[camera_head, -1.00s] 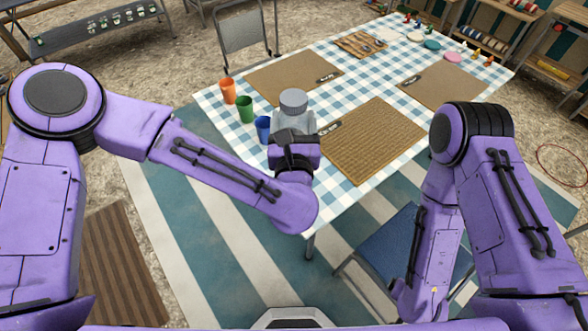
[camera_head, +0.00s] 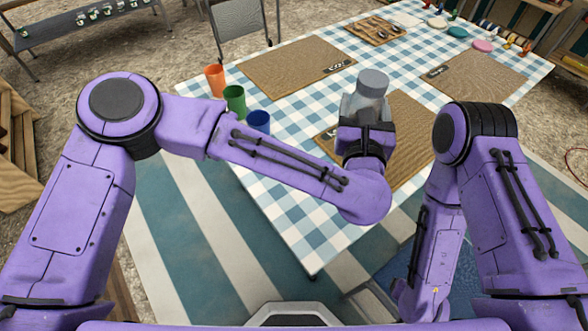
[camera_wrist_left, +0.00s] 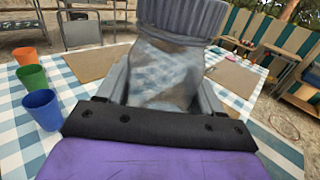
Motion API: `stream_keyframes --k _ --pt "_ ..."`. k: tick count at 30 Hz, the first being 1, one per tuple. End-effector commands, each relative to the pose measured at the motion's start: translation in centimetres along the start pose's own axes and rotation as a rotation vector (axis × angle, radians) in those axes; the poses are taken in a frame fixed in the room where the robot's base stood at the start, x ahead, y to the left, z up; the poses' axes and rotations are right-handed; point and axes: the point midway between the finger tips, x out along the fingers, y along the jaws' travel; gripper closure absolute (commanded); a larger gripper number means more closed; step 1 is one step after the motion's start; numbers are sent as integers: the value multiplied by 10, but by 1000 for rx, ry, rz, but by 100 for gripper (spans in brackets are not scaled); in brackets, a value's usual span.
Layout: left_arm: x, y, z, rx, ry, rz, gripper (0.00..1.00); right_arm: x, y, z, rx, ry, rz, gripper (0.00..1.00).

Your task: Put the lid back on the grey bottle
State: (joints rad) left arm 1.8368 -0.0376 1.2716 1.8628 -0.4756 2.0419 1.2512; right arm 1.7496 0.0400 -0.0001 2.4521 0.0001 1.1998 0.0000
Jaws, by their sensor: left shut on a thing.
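My left gripper (camera_head: 366,112) is shut on the grey bottle (camera_head: 358,106), which it holds upright over the near brown mat. A ribbed grey lid (camera_head: 373,82) is at the bottle's top; I cannot tell how firmly it sits. In the left wrist view the bottle's body (camera_wrist_left: 165,75) looks see-through and stands between the fingers, with the lid (camera_wrist_left: 182,18) above, cut by the frame's top. My right arm is folded at the right, and its gripper is out of view.
The table (camera_head: 290,205) has a checked blue and white cloth. Orange (camera_head: 214,80), green (camera_head: 235,98) and blue (camera_head: 258,122) cups stand at its left edge. Brown mats (camera_head: 290,68) lie on it. A wooden board (camera_head: 376,29) and coloured plates are at the far end. The near corner is clear.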

Motion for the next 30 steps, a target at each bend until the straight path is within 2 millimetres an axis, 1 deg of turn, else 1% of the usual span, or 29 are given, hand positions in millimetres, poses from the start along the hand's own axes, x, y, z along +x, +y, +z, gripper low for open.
stream_keyframes --k 1,3,9,10,12,15,18,20,30 --pt "1 12 -3 1 6 6 100 -4 0 -2 0 1 -1 18" --pt "-1 30 -11 1 7 7 100 -9 0 -5 1 2 -1 18" --pt "-9 79 -34 0 9 6 100 -21 1 -10 1 2 -2 18" --pt "-11 86 -39 0 10 6 100 -22 1 -10 1 2 -1 18" --pt "-13 96 -56 1 10 5 100 -23 2 -10 1 2 -1 18" --pt "-16 110 -73 0 9 6 100 -26 2 -12 1 2 -1 18" --pt "-18 118 -84 -1 8 4 100 -27 2 -12 1 2 -1 18" --pt "-18 120 -87 -1 7 3 100 -27 2 -12 1 2 -1 18" --pt "-18 122 -90 -2 6 4 100 -27 2 -12 1 2 -1 18"
